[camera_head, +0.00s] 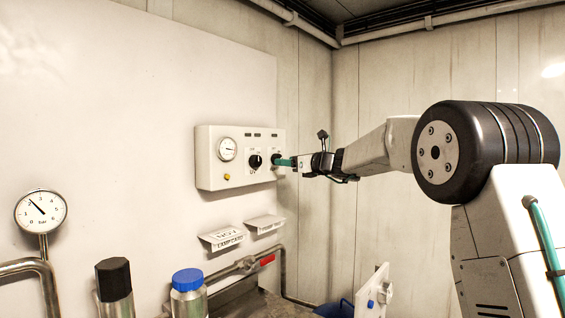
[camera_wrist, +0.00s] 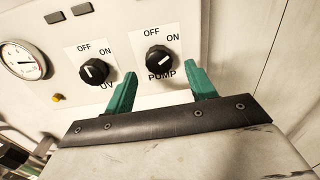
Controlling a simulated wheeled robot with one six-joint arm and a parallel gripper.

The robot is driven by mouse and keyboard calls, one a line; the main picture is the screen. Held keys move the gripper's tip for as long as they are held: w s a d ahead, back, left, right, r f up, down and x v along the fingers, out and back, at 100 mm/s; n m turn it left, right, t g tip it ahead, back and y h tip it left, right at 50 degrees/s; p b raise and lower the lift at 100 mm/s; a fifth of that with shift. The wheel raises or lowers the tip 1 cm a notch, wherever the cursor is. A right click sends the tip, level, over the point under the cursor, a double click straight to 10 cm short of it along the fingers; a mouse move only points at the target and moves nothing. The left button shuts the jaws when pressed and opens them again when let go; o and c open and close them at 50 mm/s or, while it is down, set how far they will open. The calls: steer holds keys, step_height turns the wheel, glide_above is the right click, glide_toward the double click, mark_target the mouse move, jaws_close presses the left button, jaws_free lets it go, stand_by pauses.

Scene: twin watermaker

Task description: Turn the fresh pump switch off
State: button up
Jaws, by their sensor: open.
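The pump switch (camera_wrist: 159,60) is a round black knob on a white plate marked OFF, ON and PUMP. My gripper (camera_wrist: 162,73) is open, with one teal finger on each side of the lower part of this knob. Whether either finger touches it is unclear. In the head view my gripper (camera_head: 284,162) reaches the right end of the white control box (camera_head: 206,173) and partly covers the pump switch (camera_head: 276,156).
The UV knob (camera_wrist: 94,72) sits close left of my left finger. A gauge (camera_head: 227,149) and yellow button (camera_head: 227,177) are further left. Two label holders (camera_head: 223,239), a red-handled valve (camera_head: 266,260) and a blue-capped bottle (camera_head: 188,290) are below.

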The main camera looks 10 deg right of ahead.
steer(key=shift+x, duration=1.6)
steer(key=c, duration=1)
steer(key=shift+n, duration=0.4)
steer(key=n, duration=1.1)
steer(key=shift+d, duration=0.15)
steer(key=shift+n, duration=0.3)
steer(key=shift+y, duration=0.3)
